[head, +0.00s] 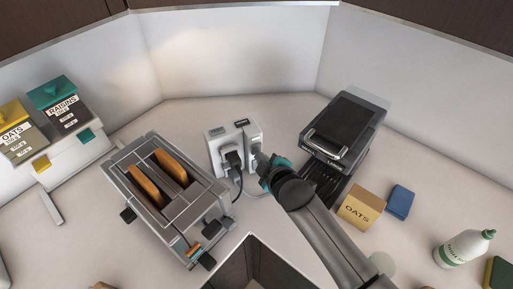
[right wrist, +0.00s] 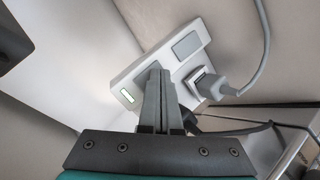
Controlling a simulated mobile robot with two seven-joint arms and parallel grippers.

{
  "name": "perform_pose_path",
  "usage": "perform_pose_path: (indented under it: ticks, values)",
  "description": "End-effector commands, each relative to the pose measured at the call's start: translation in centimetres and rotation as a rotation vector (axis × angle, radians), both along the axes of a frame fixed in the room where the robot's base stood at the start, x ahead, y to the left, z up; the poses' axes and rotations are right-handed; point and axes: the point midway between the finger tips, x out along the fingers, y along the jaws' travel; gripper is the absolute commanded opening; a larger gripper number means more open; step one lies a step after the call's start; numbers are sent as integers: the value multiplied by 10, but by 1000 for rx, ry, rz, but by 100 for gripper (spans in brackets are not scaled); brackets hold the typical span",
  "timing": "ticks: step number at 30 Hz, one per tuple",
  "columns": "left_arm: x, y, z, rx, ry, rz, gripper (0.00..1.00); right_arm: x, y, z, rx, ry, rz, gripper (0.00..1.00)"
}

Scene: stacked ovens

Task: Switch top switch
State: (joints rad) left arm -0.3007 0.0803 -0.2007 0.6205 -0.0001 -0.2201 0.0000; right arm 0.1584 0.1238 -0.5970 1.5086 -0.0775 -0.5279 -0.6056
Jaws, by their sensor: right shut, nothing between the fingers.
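A white socket block (head: 217,143) stands at the back of the counter, with small labelled parts on its top and a black plug (head: 235,160) in its front. In the right wrist view the block (right wrist: 143,73) shows a small lit strip (right wrist: 127,96), a grey square panel (right wrist: 187,45) and a plug with a cable (right wrist: 215,86). My right gripper (head: 262,160) is at the block's right side. In the wrist view its shut, empty fingers (right wrist: 157,80) point at the block's face and hide part of it. Contact cannot be told. My left gripper is not in view.
A toaster (head: 150,205) with two bread slices stands left of the block. A black grill (head: 345,125) stands to the right, near my right arm. Cables run by the block.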

Motion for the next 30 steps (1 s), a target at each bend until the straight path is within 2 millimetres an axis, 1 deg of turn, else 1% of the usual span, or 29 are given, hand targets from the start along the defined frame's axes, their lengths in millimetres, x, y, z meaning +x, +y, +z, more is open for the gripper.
perform_pose_path:
  ticks: [30]
  values:
    - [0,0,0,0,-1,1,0,10,8,6,9,-11,4,0]
